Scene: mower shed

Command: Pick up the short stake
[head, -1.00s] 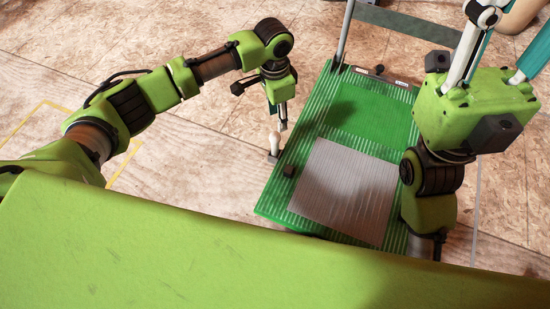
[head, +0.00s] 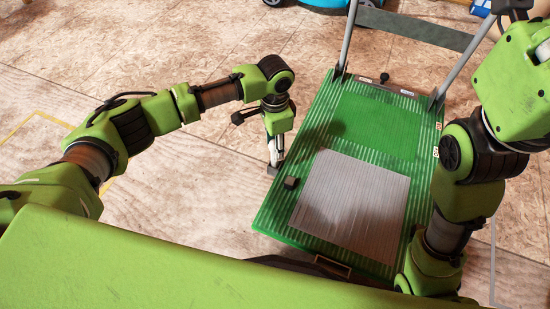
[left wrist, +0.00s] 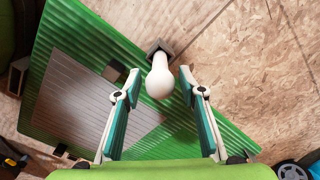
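The short stake (left wrist: 160,78) is a pale, off-white peg with a rounded head, seen from above in the left wrist view. It rises from a small dark square base (left wrist: 160,48) at the edge of the green cart deck. My left gripper (left wrist: 159,74) is open, its two teal-padded fingers apart on either side of the stake head, with gaps visible. In the head view my left gripper (head: 276,158) points down over the same spot and hides most or all of the stake. My right arm is at the right edge; its fingers are out of view.
The green ribbed cart deck (head: 270,215) carries a grey slatted panel (head: 350,205) and a small dark block (head: 291,183) near the left gripper. A grey handle frame (head: 415,28) rises at the far end. Bare board floor (head: 190,180) lies left of the cart.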

